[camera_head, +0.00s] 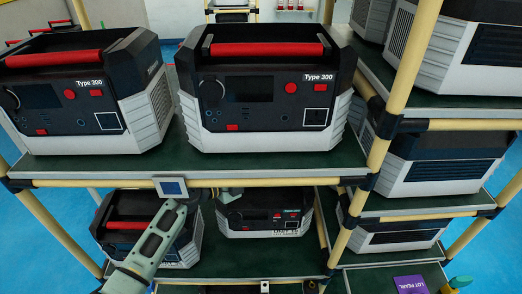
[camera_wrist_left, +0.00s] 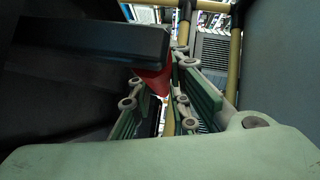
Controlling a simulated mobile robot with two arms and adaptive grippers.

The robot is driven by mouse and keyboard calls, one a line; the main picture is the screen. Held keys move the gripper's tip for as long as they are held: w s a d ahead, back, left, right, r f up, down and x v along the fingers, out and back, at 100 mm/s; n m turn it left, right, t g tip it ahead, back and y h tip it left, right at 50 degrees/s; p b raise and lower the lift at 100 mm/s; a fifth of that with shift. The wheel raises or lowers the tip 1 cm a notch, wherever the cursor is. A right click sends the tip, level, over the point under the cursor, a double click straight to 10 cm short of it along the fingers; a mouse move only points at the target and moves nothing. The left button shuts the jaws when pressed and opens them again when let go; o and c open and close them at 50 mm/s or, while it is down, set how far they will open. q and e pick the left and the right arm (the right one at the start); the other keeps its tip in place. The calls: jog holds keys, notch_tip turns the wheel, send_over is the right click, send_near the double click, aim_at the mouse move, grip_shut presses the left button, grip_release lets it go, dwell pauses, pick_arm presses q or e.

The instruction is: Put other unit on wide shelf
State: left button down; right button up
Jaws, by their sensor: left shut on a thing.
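Two dark units with white lower corners and red handles stand on the upper green shelf (camera_head: 100,170): a left unit (camera_head: 75,95) and a right unit (camera_head: 265,95), both marked Type 300. Below are a lower left unit (camera_head: 118,232) and a smaller lower right unit (camera_head: 262,215). My left gripper (camera_head: 228,194) reaches under the upper shelf's front edge to the top of the lower right unit. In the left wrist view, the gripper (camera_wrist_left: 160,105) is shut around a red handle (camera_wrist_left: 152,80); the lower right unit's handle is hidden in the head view. My right gripper is not in view.
A rack on the right holds more units (camera_head: 440,165) on several levels. Yellow posts (camera_head: 350,235) with black joints stand between. The upper shelf's front rail (camera_head: 110,183) is close above my gripper. A purple card (camera_head: 410,284) lies low at right.

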pick_arm(q)
jog(key=r+p, duration=0.2)
jog(key=p, duration=0.1)
send_over(261, 205)
jog(key=shift+w+f, duration=0.25)
jog(key=shift+w, duration=0.1)
jog(key=shift+f+b, duration=0.75)
jog(key=shift+f, duration=1.15)
jog(key=c, duration=2.1)
grip_release()
jog(key=shift+s+f, duration=0.25)
jog(key=shift+f, duration=0.3)
jog(key=o, duration=0.4)
jog(key=shift+s+r, duration=0.15)
jog(key=shift+o, duration=0.2)
jog(key=v, duration=1.2)
jog(key=shift+b, duration=0.35)
